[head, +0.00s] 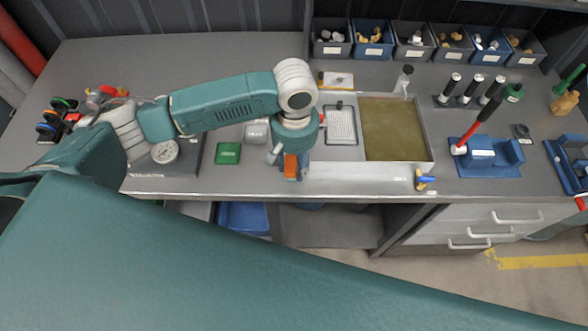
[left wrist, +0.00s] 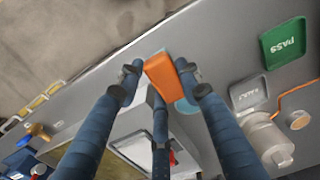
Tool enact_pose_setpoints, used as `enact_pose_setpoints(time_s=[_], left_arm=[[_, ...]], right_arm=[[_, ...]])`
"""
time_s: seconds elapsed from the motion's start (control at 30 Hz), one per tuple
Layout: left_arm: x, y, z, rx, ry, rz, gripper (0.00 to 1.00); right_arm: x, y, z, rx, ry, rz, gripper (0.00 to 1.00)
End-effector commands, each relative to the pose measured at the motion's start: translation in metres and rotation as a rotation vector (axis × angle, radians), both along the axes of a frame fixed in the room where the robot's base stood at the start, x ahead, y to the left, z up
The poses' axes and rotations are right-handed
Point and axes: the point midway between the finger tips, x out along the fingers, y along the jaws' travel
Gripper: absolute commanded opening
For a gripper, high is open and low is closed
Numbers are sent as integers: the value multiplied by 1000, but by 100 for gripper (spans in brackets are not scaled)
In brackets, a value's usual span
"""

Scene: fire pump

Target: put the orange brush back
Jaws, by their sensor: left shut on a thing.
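The orange brush (head: 291,167) shows as a short orange block below my left gripper (head: 289,160), near the front edge of the grey bench. In the left wrist view the orange brush (left wrist: 164,74) sits between the fingertips of my left gripper (left wrist: 160,80), which is shut on it. The fingers hide part of it, and I cannot tell whether it touches the bench. My right gripper is not in view.
The sink tray (head: 435,150) lies to the right, with a small blue-and-yellow item (head: 424,181) at its front corner. A green PASS block (head: 228,153) and a dial gauge (head: 165,152) lie left. A blue holder (head: 492,160) with a red-handled tool stands farther right.

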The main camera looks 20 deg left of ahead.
Motion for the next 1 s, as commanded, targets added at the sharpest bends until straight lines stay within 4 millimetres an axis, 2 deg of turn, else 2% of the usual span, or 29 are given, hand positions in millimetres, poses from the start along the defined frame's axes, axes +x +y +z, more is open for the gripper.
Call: enact_pose_setpoints(time_s=[0.33,0.73,0.77,0.8,0.87,1.0], left_arm=[[0,0,-41,1,-1,0,3],[0,0,-48,-1,0,-1,3],[0,0,-49,-1,0,-1,37],[0,0,-48,-1,-1,-1,45],[0,0,-48,-1,-1,-1,54],[0,0,-48,-1,-1,-1,54]], right_arm=[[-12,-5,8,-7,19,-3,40],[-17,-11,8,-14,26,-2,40],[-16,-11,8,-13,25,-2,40],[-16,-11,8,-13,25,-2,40],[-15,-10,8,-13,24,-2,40],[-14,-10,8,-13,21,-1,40]])
